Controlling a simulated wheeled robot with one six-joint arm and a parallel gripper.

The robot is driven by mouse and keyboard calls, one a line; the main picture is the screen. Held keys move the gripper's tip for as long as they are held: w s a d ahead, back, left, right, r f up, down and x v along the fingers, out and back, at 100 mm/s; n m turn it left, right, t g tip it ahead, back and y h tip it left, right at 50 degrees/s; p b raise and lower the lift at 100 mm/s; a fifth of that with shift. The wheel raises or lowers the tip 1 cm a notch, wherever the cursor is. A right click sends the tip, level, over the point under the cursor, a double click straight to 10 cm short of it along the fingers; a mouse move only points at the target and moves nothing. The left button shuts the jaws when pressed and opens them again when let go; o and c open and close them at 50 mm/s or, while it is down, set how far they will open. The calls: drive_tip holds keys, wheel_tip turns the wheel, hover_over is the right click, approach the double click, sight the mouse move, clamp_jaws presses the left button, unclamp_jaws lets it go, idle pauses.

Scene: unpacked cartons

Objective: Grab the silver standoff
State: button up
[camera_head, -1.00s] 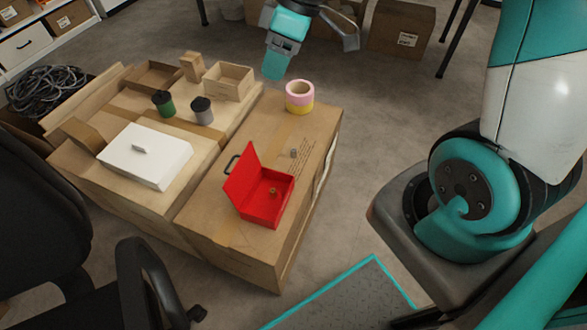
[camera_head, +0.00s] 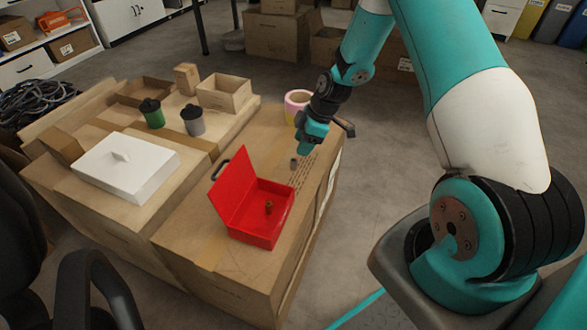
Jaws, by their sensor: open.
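The silver standoff (camera_head: 293,163) is a small grey upright piece on the top of the right carton (camera_head: 205,248), just behind the red box. My gripper (camera_head: 306,146) is above the carton, close over the standoff and slightly to its right. It is open, with nothing visible in it. The exact gap between the fingers and the standoff is hard to judge. The open red box (camera_head: 262,238) has its lid raised to the left. A small brass-coloured piece (camera_head: 268,208) stands inside it.
A pink and yellow tape roll (camera_head: 297,100) stands behind my gripper, partly hidden by it. On the left carton are a white lidded box (camera_head: 125,170), a green canister (camera_head: 153,115), a grey canister (camera_head: 193,122) and an open cardboard box (camera_head: 225,93).

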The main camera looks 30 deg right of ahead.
sight(293, 160)
drive_tip(key=b+x, duration=0.1)
drive_tip(key=x, duration=0.2)
drive_tip(key=b+x, duration=0.1)
drive_tip(key=x, duration=0.3)
drive_tip(key=shift+s+a+f, duration=0.15)
drive_tip(key=shift+f, duration=0.15)
drive_tip(key=shift+c, duration=0.5)
clamp_jaws()
